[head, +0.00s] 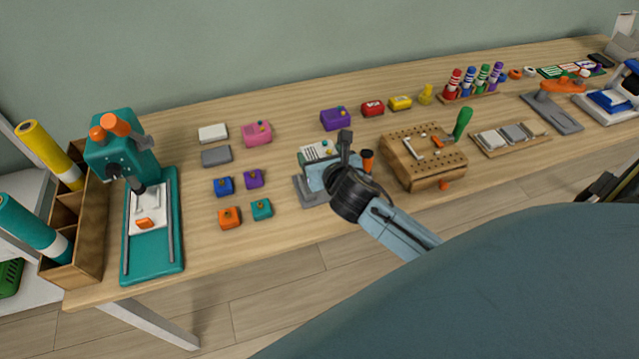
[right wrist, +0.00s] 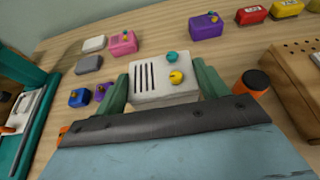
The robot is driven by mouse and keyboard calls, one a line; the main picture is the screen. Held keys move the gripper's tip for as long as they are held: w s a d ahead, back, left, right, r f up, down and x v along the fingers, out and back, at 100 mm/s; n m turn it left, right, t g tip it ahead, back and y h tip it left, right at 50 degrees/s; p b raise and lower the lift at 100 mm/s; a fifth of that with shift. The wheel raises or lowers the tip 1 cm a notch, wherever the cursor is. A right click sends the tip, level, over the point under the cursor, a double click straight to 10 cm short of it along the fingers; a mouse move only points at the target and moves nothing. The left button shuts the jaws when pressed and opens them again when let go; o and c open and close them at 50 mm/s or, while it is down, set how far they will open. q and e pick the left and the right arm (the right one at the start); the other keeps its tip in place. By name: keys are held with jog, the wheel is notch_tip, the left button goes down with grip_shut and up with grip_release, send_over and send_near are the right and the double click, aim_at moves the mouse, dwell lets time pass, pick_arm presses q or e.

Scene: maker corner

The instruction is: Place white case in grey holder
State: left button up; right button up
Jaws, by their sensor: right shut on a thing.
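The white case (head: 316,151) has dark slots and a teal and a yellow knob on its face. It also shows in the right wrist view (right wrist: 150,88), between the two green fingers. My right gripper (head: 324,163) is shut on it. The grey holder (head: 306,191) is on the table just below and in front of the case, partly hidden by my gripper. I cannot tell whether case and holder touch. My left gripper is not in view.
Small coloured boxes (head: 229,217), a purple box (head: 335,118) and a teal press (head: 150,240) stand around. Bare wood lies left of the holder.

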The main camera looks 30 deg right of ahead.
notch_tip(320, 180, down, 4)
jog(key=shift+f+b, duration=0.25)
jog(key=shift+b, duration=0.4)
notch_tip(320, 180, down, 4)
jog(key=shift+s+a+r+b, duration=0.1)
jog(key=shift+r+b, duration=0.1)
jog(key=shift+b, duration=0.6)
jog(key=shift+c, duration=0.5)
jog(key=shift+s+f, duration=0.1)
jog(key=shift+f, duration=0.05)
jog(key=shift+c, duration=0.5)
jog(key=shift+w, duration=0.2)
jog(key=shift+c, duration=0.6)
jog(key=o, duration=0.9)
jog(key=shift+w, duration=0.1)
jog(key=o, duration=0.4)
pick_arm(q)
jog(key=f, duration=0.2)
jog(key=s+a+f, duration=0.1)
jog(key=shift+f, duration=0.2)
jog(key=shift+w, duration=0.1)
